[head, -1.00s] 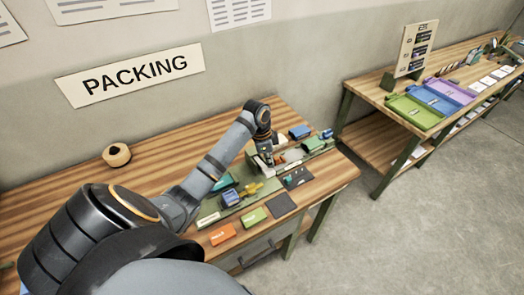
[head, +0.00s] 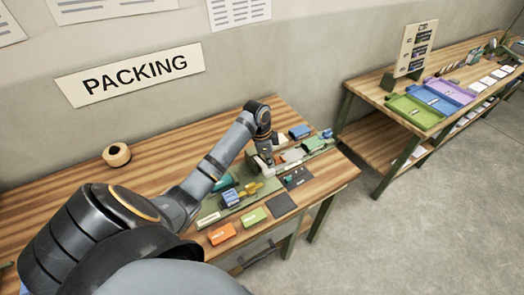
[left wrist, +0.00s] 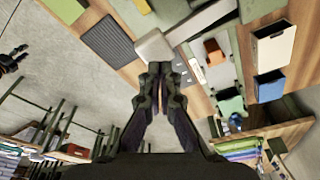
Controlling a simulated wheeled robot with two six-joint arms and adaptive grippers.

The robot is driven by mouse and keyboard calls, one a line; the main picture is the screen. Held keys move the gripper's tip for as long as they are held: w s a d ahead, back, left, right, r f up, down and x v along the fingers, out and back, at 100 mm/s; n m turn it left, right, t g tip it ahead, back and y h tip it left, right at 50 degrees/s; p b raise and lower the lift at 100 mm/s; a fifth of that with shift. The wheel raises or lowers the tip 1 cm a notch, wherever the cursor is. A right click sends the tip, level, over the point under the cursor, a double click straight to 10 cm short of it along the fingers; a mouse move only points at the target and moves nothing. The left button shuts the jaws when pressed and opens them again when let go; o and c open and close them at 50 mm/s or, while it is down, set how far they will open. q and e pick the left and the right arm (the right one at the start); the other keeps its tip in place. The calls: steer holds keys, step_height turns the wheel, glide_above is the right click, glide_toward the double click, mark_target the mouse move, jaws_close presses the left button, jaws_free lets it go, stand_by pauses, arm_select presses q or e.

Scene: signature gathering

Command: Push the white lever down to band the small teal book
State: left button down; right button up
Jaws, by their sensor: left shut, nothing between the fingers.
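My left gripper (head: 266,159) points down over the green board on the packing table, its fingers together and empty. In the left wrist view the closed fingertips (left wrist: 154,70) are close to a pale grey-white block (left wrist: 153,47), which may be the white lever or its housing; I cannot tell whether they touch. A small teal piece (left wrist: 231,105) shows to the right of the fingers in that view; I cannot tell if it is the teal book. My right gripper is not in view.
The packing table (head: 150,185) also holds an orange card (head: 222,233), a green card (head: 253,216), a dark pad (head: 282,204) and a twine roll (head: 117,154). A second table at the right carries green (head: 415,112), blue and purple trays. Bare floor lies between and in front.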

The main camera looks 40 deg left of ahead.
mark_target(269, 172)
arm_select(q)
steer(key=shift+f+b, duration=1.35)
steer(key=shift+f, duration=1.9)
stand_by(0.3)
step_height(269, 172, up, 9)
steer(key=p, duration=0.9)
steer(key=shift+r, duration=0.15)
